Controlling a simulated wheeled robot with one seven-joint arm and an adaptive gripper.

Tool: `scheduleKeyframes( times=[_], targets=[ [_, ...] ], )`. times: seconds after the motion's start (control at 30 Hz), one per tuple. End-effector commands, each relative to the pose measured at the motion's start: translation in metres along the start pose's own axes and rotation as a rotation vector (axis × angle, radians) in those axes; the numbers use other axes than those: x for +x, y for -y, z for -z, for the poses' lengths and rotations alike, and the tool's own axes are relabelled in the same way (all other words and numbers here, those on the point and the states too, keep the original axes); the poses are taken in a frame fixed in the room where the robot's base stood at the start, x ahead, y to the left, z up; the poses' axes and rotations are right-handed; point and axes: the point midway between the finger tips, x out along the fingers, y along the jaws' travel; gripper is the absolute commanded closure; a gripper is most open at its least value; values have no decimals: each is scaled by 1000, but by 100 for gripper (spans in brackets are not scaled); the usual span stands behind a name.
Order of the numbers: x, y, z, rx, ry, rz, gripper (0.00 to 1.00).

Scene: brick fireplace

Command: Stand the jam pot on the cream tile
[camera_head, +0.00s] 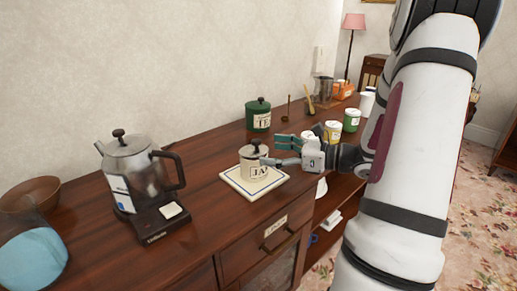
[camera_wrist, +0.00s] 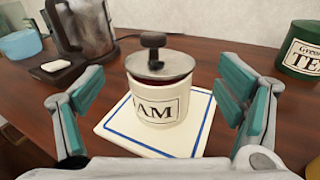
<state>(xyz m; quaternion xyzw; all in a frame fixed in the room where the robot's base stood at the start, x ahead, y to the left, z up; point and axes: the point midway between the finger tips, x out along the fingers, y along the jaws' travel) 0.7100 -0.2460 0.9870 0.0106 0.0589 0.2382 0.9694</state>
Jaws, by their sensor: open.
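The jam pot (camera_head: 254,164) is a cream pot with a metal lid and dark knob. It stands upright on the cream tile (camera_head: 236,184), which has a blue border line and lies on the wooden sideboard. In the wrist view the jam pot (camera_wrist: 158,100) stands on the cream tile (camera_wrist: 117,130) with tile showing on both sides. My gripper (camera_head: 270,152) is at the pot's right side in the head view. In the wrist view my gripper (camera_wrist: 158,98) has its teal-padded fingers wide apart, with clear gaps between them and the pot.
A glass kettle (camera_head: 135,170) on a dark base stands to the left, near a brown bowl (camera_head: 30,194) and a blue container (camera_head: 33,259). A green tea canister (camera_head: 258,115) stands behind the tile. Several jars and utensils stand farther back along the sideboard.

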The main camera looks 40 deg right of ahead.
Motion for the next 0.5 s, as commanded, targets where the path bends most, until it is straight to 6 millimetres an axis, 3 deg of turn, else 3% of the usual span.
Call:
scheduleKeyframes(
  times=[0.1,0.3,0.4,0.5],
  targets=[
    [-25,0,-1,0,0,2,13],
    [-52,0,0,0,0,0,13],
    [-58,-1,-1,-3,-1,-3,13],
    [-50,-13,-6,-37,-24,-50,13]
  ],
)
